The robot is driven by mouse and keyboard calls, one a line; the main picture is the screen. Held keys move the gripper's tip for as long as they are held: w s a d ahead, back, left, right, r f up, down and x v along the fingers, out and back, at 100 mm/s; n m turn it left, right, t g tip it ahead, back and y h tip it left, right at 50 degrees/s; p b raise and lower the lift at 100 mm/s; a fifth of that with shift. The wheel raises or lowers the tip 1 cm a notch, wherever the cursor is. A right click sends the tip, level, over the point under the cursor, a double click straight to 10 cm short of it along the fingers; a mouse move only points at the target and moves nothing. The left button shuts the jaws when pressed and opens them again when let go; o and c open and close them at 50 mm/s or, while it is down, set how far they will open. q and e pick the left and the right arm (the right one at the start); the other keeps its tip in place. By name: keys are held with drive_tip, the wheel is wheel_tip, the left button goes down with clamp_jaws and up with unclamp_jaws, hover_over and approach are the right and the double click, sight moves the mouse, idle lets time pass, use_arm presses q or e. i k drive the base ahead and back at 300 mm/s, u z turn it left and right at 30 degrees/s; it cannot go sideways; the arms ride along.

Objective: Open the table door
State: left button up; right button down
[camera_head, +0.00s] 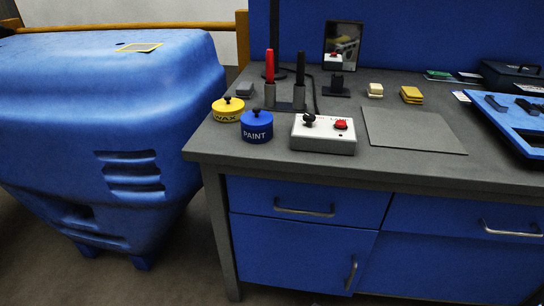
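The table (290,168) is a grey-topped workbench with blue fronts. Its blue door (290,252) is below the left drawer and looks closed. The door has a vertical metal handle (351,272) near its right edge. Neither of my grippers shows in the head view. The lower edge of the door front is partly cut off by the bottom of the picture.
Blue drawers (255,199) with horizontal handles sit above the door. The tabletop holds a blue paint tin (257,132), a yellow wax tin (228,114) and a control box (324,145). A large blue machine (60,120) stands left. Dark floor lies between.

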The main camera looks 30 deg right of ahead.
sight(297, 255)
drive_tip(key=z, duration=0.6)
drive_tip(key=k, duration=1.1)
drive_tip(key=z, duration=0.95)
drive_tip(key=i, duration=0.95)
drive_tip(key=z, duration=0.7)
